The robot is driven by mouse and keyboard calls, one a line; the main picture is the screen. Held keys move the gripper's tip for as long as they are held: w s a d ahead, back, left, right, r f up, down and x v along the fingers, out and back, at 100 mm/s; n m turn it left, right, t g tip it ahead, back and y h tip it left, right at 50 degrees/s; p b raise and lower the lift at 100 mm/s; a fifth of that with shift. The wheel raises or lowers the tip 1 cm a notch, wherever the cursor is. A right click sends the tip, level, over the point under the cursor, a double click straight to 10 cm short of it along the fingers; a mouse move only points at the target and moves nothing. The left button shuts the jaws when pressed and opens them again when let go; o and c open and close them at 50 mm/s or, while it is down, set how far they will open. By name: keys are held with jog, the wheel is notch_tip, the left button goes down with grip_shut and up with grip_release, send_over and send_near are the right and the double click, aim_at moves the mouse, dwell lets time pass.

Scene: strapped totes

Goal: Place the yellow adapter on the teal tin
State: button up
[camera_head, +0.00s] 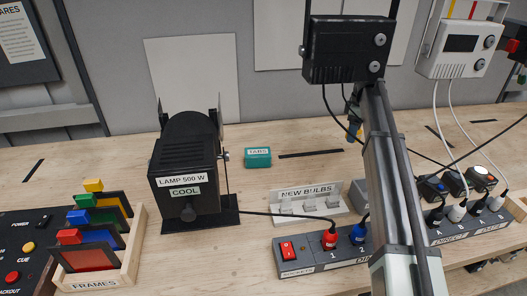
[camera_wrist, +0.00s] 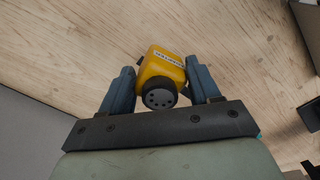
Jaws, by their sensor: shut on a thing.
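The yellow adapter (camera_wrist: 168,62) is between the two blue-grey fingers of my gripper (camera_wrist: 161,78) in the wrist view. The fingers are shut on its sides. Its dark round end with several holes faces the camera, and a pale label is on its yellow body. The teal tin (camera_head: 257,157), labelled TABS, stands on the table right of the black lamp in the head view. A thin teal sliver shows at the palm's right edge in the wrist view; I cannot tell if it is the tin. In the head view I cannot clearly make out my gripper or the adapter.
The black lamp (camera_head: 186,170) stands left of the tin. The new bulbs rack (camera_head: 308,204) and socket strip (camera_head: 310,257) are nearer and right. A frames tray (camera_head: 130,262) is at front left. Black cables cross the right side. Bare table surrounds the tin.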

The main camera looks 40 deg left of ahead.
jog(key=s+a, duration=1.7)
jog(key=a, duration=0.1)
jog(key=m, duration=0.2)
send_near(258, 152)
jog(key=shift+s+f, duration=0.1)
jog(key=shift+f, duration=2.7)
jog(key=shift+f, duration=0.15)
jog(key=o, duration=1.1)
notch_tip(258, 152, up, 12)
